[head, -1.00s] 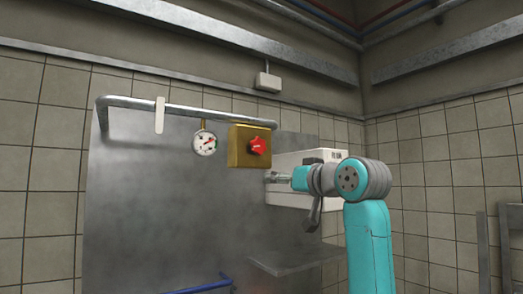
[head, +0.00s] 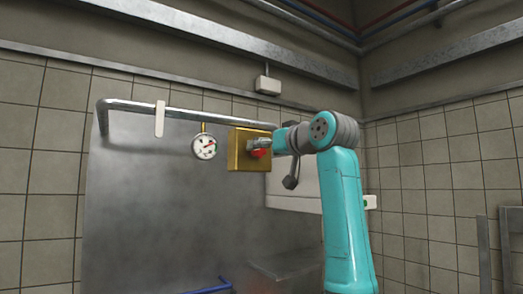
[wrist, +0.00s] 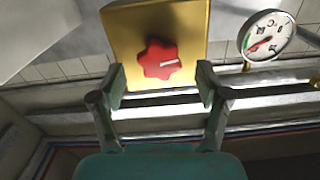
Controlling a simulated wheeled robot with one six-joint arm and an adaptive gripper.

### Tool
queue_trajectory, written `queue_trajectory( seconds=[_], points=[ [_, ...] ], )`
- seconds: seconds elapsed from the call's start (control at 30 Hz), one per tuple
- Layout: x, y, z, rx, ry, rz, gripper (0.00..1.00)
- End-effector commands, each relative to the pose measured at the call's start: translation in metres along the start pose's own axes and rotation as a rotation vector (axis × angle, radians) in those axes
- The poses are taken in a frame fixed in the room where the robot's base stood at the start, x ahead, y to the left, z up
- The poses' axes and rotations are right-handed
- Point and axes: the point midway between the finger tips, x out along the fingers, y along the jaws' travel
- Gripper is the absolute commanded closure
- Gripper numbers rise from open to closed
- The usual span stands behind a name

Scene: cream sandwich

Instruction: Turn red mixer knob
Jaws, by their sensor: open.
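The red mixer knob (wrist: 160,60) is a lobed dial with a white mark, on the front of a yellow box (head: 236,150). In the head view the knob (head: 260,153) is partly hidden behind my gripper (head: 262,144). In the wrist view my gripper (wrist: 160,88) is open, with one finger on each side of the knob's lower part. The fingers look apart from the knob, with nothing between them; how far the tips are from it in depth I cannot tell.
A round gauge (head: 205,147) hangs just left of the box. A metal pipe rail (head: 190,112) runs above along the steel panel (head: 160,210). A white machine (head: 290,185) stands right of the box, behind my arm. A small white box (head: 268,85) is on the wall above.

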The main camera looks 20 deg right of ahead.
Motion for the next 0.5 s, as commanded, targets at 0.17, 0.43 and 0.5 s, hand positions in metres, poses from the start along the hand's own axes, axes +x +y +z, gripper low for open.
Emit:
queue_trajectory(
  seconds=[0.17, 0.43, 0.5],
  points=[
    [0.018, 0.0, 0.0, 0.0, 0.0, 0.0, 0.24],
    [0.024, 0.0, 0.0, -0.001, 0.0, 0.001, 0.24],
    [0.024, 0.0, 0.0, 0.0, 0.0, 0.001, 0.24]
  ],
)
